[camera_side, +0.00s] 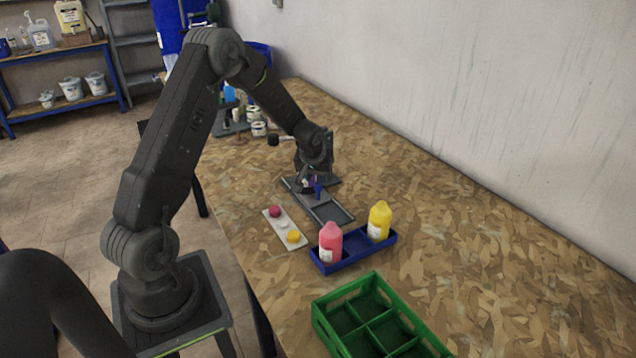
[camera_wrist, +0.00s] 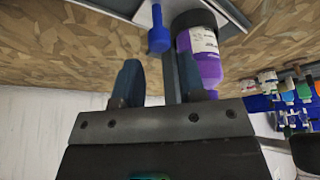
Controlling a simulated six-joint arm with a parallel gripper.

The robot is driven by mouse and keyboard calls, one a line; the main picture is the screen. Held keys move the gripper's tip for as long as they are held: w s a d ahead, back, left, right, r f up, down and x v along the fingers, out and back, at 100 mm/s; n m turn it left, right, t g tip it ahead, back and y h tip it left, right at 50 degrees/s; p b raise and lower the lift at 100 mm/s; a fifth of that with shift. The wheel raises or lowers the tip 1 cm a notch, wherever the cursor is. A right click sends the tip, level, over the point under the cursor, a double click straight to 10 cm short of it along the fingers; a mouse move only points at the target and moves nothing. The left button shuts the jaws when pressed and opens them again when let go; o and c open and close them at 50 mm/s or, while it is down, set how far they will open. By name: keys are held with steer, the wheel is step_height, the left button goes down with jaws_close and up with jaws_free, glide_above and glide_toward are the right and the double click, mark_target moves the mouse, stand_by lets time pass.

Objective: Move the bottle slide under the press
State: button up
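A grey slide (camera_side: 336,214) in a flat rail lies on the table, with a blue upright knob (camera_side: 318,190); the knob also shows in the wrist view (camera_wrist: 158,38). A purple bottle with a white label and dark cap (camera_wrist: 204,62) stands beside the knob; in the side view it is mostly hidden by my gripper. My gripper (camera_side: 314,184) is low at the knob. In the wrist view its fingers (camera_wrist: 160,72) are apart, with the knob just beyond and between the tips. The press cannot be clearly told from my wrist.
A white strip (camera_side: 283,225) with red, white and yellow caps lies left of the slide. A blue tray (camera_side: 350,261) holds a pink bottle (camera_side: 330,242) and a yellow bottle (camera_side: 380,220). A green crate (camera_side: 345,324) stands in front. The table's right side is clear.

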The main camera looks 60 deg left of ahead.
mark_target(318, 183)
steer(key=shift+x, duration=2)
steer(key=shift+c, duration=0.3)
jaws_close()
